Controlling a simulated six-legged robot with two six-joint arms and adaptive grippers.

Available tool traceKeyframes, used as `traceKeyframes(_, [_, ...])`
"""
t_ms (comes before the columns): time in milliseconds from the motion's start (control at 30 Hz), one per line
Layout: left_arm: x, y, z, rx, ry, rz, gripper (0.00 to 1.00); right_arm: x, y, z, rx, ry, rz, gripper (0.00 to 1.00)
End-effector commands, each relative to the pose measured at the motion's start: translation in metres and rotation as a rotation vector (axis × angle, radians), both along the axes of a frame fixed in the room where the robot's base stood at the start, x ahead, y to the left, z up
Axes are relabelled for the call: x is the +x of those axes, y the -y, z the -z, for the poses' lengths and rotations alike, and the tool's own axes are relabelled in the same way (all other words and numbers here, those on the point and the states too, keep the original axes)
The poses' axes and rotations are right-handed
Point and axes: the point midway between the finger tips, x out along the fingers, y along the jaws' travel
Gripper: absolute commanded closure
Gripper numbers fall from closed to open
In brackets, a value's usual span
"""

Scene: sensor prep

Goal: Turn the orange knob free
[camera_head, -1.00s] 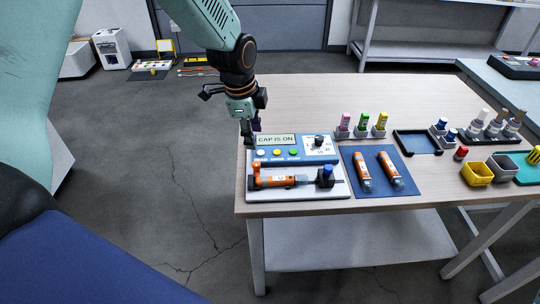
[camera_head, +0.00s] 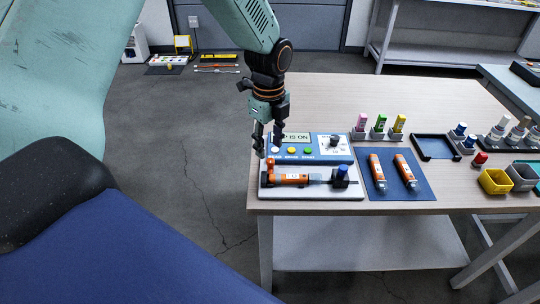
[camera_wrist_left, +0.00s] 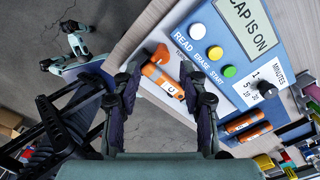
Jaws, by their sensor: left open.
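The orange knob (camera_head: 270,162) stands at the left end of an orange sensor pen (camera_head: 293,177), which lies in a holder on the white board (camera_head: 312,193) near the table's left edge. My left gripper (camera_head: 268,146) is open and empty, pointing down just above the knob at the board's left edge. In the left wrist view the orange knob (camera_wrist_left: 162,53) and pen (camera_wrist_left: 163,81) show beyond and between my open fingers (camera_wrist_left: 160,75), apart from them as far as I can tell. The display (camera_head: 297,138), partly hidden by the gripper, reads "CAP IS ON" in the wrist view (camera_wrist_left: 250,22). My right gripper is out of view.
A blue panel (camera_head: 335,155) with buttons and a dial stands behind the pen. Two more orange pens lie on a blue mat (camera_head: 400,193). Coloured bottles, a black tray (camera_head: 435,158) and a yellow bin (camera_head: 495,181) stand to the right. The table's back part (camera_head: 390,95) is clear.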

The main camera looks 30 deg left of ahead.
Motion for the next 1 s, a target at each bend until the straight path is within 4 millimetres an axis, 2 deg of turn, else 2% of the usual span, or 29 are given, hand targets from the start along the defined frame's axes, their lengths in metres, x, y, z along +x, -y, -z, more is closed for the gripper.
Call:
traceKeyframes(100, [0.000, 0.001, 0.021, 0.001, -0.002, 0.002, 0.57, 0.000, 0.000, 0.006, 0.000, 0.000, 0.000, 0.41])
traceKeyframes(300, [0.002, 0.002, 0.040, 0.001, 0.001, 0.002, 0.57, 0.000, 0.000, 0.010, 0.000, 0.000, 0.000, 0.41])
traceKeyframes(667, [0.002, 0.001, 0.044, 0.001, 0.001, 0.002, 0.58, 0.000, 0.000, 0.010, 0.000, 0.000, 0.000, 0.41])
traceKeyframes(1000, [0.002, 0.001, 0.044, 0.001, 0.001, 0.001, 0.87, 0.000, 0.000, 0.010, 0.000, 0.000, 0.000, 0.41])
